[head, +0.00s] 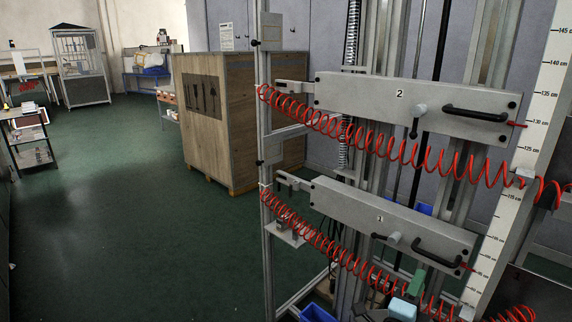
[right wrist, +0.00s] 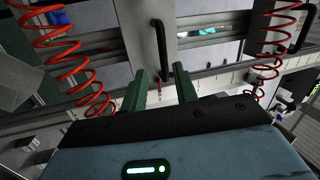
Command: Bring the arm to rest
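My right gripper (head: 416,283) shows low in the head view, with a green finger just below the lower grey panel, marked 1 (head: 340,206). In the right wrist view its two green fingers (right wrist: 160,88) stand apart with nothing visible between them. A grey panel (right wrist: 135,35) with a black handle (right wrist: 160,48) lies beyond the fingertips. I cannot tell whether a finger touches it. My left gripper is not in view.
The upper panel, marked 2 (head: 350,92), also has a black handle (head: 475,113). Red coiled hoses (head: 330,125) hang across the metal frame. A measuring scale (head: 545,90) stands at right. A wooden crate (head: 230,130) stands behind; green floor (head: 110,230) at left is clear.

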